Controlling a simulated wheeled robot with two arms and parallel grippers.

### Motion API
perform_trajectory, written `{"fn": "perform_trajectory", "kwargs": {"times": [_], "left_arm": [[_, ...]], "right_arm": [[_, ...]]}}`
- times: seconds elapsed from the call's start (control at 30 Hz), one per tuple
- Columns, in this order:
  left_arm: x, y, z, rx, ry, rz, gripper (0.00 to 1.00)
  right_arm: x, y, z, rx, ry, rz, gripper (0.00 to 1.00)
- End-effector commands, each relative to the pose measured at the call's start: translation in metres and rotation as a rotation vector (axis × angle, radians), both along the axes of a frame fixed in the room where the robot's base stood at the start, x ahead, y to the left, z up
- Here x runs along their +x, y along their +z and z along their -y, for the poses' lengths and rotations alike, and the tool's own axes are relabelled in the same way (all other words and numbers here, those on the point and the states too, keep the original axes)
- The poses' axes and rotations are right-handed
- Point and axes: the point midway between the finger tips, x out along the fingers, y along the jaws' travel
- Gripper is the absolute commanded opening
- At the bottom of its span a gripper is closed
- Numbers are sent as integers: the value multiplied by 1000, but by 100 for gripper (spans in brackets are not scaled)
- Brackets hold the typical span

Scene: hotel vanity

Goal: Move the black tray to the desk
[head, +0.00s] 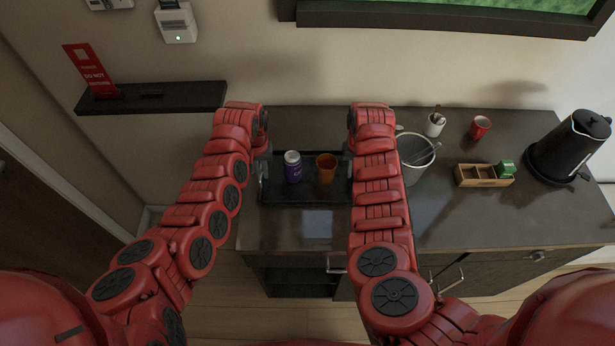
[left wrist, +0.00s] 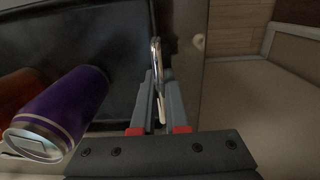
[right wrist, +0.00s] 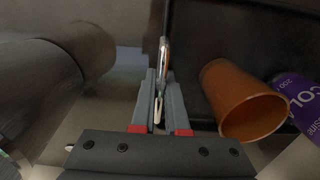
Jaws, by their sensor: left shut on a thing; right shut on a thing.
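The black tray (head: 305,190) is at the left part of the dark desk top (head: 470,215), and I cannot tell whether it rests on it or hangs just above. A purple can (head: 293,168) and an orange cup (head: 326,168) stand upright on it. My left gripper (head: 263,168) is shut on the tray's left metal handle (left wrist: 157,75). My right gripper (head: 348,165) is shut on the tray's right handle (right wrist: 163,60). The can also shows in the left wrist view (left wrist: 65,105), and the cup in the right wrist view (right wrist: 238,98). My forearms hide parts of the tray's sides.
A metal bucket (head: 418,160) stands close to the right of my right arm. Further right are a white cup (head: 434,126), a red cup (head: 480,127), a wooden box (head: 478,176) and a black kettle (head: 565,150). A wall shelf (head: 150,98) is at left. The front right desk is clear.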

Motion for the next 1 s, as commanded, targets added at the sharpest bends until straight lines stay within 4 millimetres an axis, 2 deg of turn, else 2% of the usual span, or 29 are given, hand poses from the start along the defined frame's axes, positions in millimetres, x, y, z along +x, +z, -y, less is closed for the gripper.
{"fn": "perform_trajectory", "kwargs": {"times": [0.57, 0.77, 1.0], "left_arm": [[1, 2, 0, 0, 0, 1, 0], [1, 15, 0, 0, 0, 2, 0], [1, 42, 0, 0, 0, 2, 0]], "right_arm": [[0, 2, -1, 1, 1, 1, 0], [0, 15, -1, 1, 1, 1, 0], [0, 42, 0, 1, 1, 1, 0]]}}
